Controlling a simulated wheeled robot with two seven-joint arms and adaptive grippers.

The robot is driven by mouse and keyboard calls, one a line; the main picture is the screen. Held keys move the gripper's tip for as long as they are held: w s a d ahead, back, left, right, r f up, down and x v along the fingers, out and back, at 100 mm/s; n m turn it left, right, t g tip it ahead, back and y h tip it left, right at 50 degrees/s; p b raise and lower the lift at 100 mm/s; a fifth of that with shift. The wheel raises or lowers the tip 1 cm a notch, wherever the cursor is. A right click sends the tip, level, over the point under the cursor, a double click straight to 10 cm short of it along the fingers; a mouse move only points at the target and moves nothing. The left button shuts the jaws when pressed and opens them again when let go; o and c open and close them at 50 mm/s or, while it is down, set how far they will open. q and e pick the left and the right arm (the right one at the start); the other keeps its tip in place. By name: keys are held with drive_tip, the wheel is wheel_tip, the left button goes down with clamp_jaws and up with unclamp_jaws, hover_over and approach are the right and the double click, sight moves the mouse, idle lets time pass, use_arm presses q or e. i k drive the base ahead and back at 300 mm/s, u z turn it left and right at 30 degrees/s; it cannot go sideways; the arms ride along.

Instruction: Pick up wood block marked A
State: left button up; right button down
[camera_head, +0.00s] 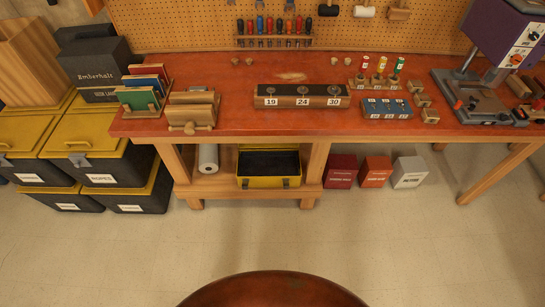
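Three small wood blocks stand in a slanting row on the red workbench (220,124), left of the drill press: a far one (416,87), a middle one (423,100) and a near one (431,116) by the front edge. They have dark marks on them, too small to read, so I cannot tell which is marked A. Small light wood pieces also lie at the back of the bench, two at the left (242,61) and one at the middle (334,60). Neither of my grippers is in view.
A drill press (480,103) stands at the right. A numbered wooden holder (302,91) sits mid-bench. A round red-brown surface (272,290) fills the bottom edge; floor between is clear.

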sight(413, 86)
drive_tip(key=z, duration=1.3)
drive_tip(key=i, duration=1.35)
drive_tip(key=u, duration=0.55)
